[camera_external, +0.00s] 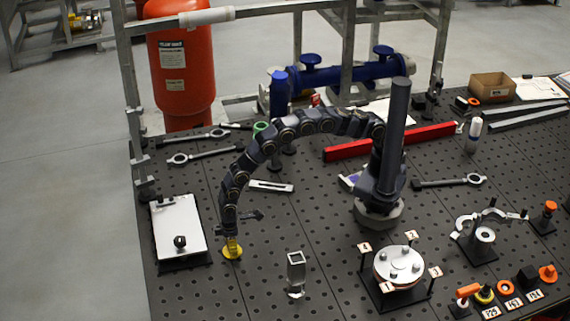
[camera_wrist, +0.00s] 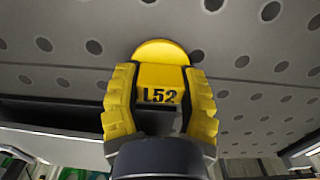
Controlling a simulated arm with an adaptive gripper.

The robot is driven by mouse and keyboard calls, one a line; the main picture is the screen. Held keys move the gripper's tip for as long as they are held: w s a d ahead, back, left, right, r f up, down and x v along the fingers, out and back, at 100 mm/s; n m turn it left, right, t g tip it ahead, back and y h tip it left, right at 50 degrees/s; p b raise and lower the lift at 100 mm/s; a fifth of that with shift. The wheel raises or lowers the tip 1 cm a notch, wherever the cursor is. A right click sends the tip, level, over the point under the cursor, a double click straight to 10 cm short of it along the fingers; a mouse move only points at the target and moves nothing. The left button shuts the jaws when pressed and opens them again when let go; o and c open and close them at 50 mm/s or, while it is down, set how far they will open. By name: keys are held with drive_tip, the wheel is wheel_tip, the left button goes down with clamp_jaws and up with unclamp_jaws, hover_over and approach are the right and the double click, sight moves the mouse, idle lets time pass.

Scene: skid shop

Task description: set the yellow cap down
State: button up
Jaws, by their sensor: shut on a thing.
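The yellow cap (camera_wrist: 160,76) is marked L52 and has a rounded edge at its far side. My gripper (camera_wrist: 158,88) is shut on it, with a ridged yellow finger on each side. In the external view the cap (camera_external: 232,252) is a small yellow disc under my gripper (camera_external: 231,240), at or just above the dark perforated table (camera_external: 265,285). I cannot tell whether it touches the table. My fingers hide part of its sides.
A white-topped plate (camera_external: 178,222) with a dark knob lies just left of my gripper. A metal square-topped post (camera_external: 296,272) stands to the right. A round flange on a stand (camera_external: 399,265) is farther right. Bare table lies between the cap and the post.

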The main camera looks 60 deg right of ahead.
drive_tip(key=o, duration=1)
drive_tip(key=shift+o, duration=0.2)
wheel_tip(320, 180, up, 12)
drive_tip(key=s+d+r+m, duration=0.1)
drive_tip(key=d+r+m, duration=0.1)
drive_tip(key=d+r, duration=0.45)
drive_tip(key=s+d+r+m, duration=0.1)
drive_tip(key=d+r, duration=0.2)
drive_tip(key=d, duration=0.6)
drive_tip(key=d+r+m, duration=0.2)
drive_tip(key=d+r, duration=0.3)
drive_tip(key=d, duration=0.3)
drive_tip(key=s+d+r+m, duration=0.1)
drive_tip(key=s+d+m, duration=0.1)
drive_tip(key=s+d, duration=0.5)
drive_tip(key=s+d+r+m+g, duration=0.1)
drive_tip(key=s+d+r+m, duration=0.1)
drive_tip(key=s+d, duration=0.5)
drive_tip(key=s, duration=0.5)
drive_tip(key=shift+s+r+g, duration=0.25)
drive_tip(key=shift+g, duration=0.05)
